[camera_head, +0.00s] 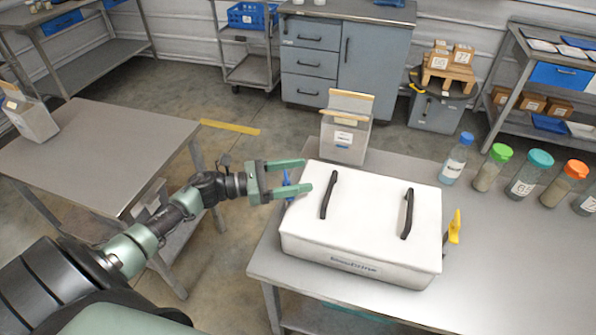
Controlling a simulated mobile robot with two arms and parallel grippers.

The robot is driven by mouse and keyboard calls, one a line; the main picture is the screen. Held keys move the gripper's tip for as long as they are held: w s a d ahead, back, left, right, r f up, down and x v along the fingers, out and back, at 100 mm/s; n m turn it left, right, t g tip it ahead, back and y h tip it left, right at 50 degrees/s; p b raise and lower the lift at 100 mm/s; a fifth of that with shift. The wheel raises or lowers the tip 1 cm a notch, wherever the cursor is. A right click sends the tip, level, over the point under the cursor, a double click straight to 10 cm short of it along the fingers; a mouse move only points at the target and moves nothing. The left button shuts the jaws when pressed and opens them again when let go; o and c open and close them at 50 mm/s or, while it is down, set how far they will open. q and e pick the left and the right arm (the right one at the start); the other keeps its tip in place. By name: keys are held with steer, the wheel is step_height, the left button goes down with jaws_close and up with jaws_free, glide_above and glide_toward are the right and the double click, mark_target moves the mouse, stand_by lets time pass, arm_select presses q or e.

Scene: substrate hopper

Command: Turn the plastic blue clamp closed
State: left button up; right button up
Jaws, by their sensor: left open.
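A white lidded box (345,262) with two dark handles on its lid stands on the metal table. The blue clamp (287,184) is at the box's left side, and only part of it shows. My left gripper (305,176) comes in from the left, with its green fingers open around the blue clamp. I cannot tell whether the fingers touch it. A yellow clamp (454,227) sticks out from the box's right side. My right gripper is not in view.
A grey carton (346,134) stands close behind the box. Several bottles with coloured caps, one with a blue cap (456,160), line the table's back right. The metal table (500,285) is clear at the front right. Another table (95,150) stands at left.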

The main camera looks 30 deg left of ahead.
arm_select(q)
steer(key=shift+w+d, duration=0.1)
steer(key=c, duration=1.4)
steer(key=shift+o, duration=0.2)
steer(key=shift+n+t+y, duration=0.4)
steer(key=shift+y, duration=0.1)
steer(key=shift+w+a+r+n+t+y+p, duration=0.1)
steer(key=shift+a+n+t+y+p, duration=0.1)
steer(key=shift+n+t+y, duration=0.35)
steer(key=shift+w+a+n+t+y+p, duration=0.1)
steer(key=shift+n+t+y+p, duration=0.1)
steer(key=shift+n+t+y, duration=0.3)
steer(key=shift+w+a+n+t+y, duration=0.1)
steer(key=shift+a+n+t+y, duration=0.3)
steer(key=shift+n+y, duration=1.5)
steer(key=shift+w+a+n+t+y, duration=0.1)
steer(key=shift+a+n+t+y, duration=0.25)
steer(key=shift+n+y, duration=1.55)
steer(key=shift+a+n+t+y, duration=0.35)
steer(key=shift+n+y, duration=0.3)
steer(key=shift+y, duration=2.5)
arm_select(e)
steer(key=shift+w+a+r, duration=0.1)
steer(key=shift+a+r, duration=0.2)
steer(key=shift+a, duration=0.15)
arm_select(q)
steer(key=shift+a, duration=0.1)
